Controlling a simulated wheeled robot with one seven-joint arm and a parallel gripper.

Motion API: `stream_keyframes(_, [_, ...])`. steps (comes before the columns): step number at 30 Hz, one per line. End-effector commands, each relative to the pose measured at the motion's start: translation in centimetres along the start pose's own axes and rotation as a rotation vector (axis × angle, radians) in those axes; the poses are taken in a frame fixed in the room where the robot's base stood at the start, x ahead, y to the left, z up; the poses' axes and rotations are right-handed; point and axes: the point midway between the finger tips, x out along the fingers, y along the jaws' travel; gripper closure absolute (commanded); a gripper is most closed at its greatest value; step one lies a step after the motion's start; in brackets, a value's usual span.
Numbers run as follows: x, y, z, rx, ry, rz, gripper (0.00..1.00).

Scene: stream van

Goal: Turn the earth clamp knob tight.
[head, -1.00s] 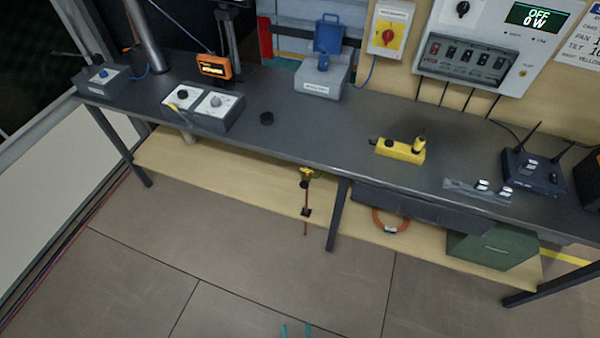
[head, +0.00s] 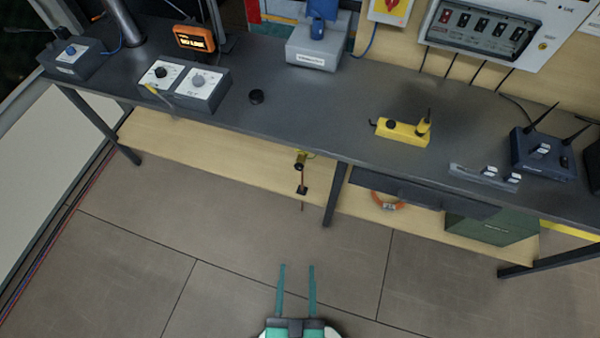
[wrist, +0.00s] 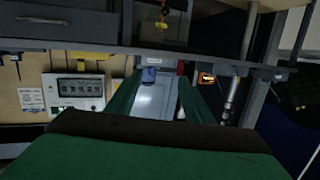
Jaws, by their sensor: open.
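The earth clamp (head: 300,160) is a small yellow fitting with a dark round end, which looks like its knob. It sits at the top of a thin copper-coloured rod (head: 302,178) below the bench's front edge. In the wrist view, which looks upside down, the yellow clamp (wrist: 163,14) shows at the top, small and dim. My gripper (head: 297,268) is open and empty, its two green fingers apart and pointing towards the bench. It is on the near side of the clamp, well short of it. The fingers also show in the wrist view (wrist: 157,92).
The dark bench (head: 310,125) overhangs the clamp, with a pale lower shelf (head: 230,155) behind it. A bench leg (head: 335,195) stands just right of the rod. An orange coil (head: 387,201) and a green box (head: 490,228) are further right. The floor (head: 230,260) in front is clear.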

Motion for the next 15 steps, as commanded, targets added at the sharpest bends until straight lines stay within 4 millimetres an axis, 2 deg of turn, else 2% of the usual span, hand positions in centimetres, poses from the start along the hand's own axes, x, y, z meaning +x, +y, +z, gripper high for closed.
stream_keyframes(1, [1.5,-0.6,1.5,0.015,0.023,-0.004,0.53])
stream_keyframes(6, [6.3,-2.2,5.7,0.051,0.088,0.010,0.53])
stream_keyframes(15, [16.1,-4.1,11.7,0.082,0.166,0.080,0.53])
